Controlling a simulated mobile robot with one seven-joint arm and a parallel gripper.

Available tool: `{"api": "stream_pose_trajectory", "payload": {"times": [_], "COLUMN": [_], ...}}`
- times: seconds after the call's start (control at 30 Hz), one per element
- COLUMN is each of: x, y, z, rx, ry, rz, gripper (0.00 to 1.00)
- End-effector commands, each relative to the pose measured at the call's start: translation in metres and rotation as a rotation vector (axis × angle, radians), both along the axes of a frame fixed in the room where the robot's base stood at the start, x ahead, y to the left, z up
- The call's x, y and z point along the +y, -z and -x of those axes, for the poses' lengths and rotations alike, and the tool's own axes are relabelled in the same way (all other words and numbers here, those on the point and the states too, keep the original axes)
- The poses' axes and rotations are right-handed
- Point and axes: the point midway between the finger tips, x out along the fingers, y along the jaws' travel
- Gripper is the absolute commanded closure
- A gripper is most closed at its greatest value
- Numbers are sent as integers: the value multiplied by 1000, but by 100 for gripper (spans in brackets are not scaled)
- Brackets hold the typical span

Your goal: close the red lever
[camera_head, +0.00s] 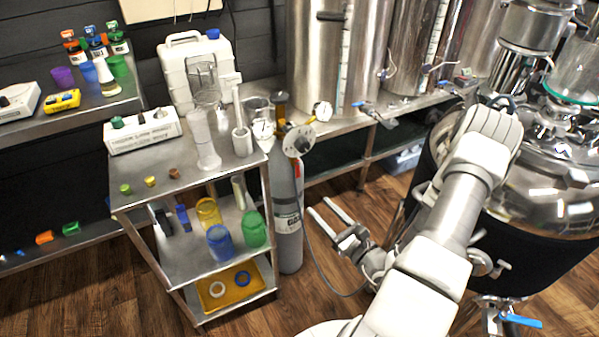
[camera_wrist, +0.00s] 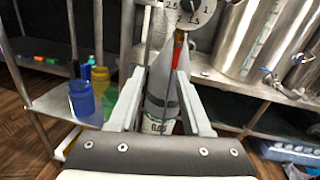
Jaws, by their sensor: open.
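A narrow red part (camera_head: 298,168) shows on the upper right of the grey gas cylinder (camera_head: 289,215), below its gauges; it also shows in the wrist view (camera_wrist: 178,46). I cannot tell whether it is a lever or a label.
A steel shelf cart (camera_head: 185,258) with cups and small parts stands left of the cylinder. Steel tanks (camera_head: 330,60) with blue-handled valves (camera_head: 360,105) stand on a bench behind. A large black-jacketed vessel (camera_head: 540,230) is at right. A thin hose (camera_head: 325,280) hangs near my gripper.

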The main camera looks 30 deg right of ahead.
Motion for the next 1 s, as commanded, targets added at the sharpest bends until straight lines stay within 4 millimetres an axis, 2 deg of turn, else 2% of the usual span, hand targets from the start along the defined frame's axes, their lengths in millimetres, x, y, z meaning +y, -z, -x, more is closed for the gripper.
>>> {"api": "stream_pose_trajectory", "payload": {"times": [0.1, 0.2, 0.37, 1.0], "x": [-15, -20, -21, -15], "y": [15, 20, 22, 22], "z": [9, 11, -3, -134], "rx": [22, 30, 28, 28], "ry": [97, 132, 134, 131], "rz": [-34, -42, -40, -40], "gripper": [51, 51, 51, 51]}}
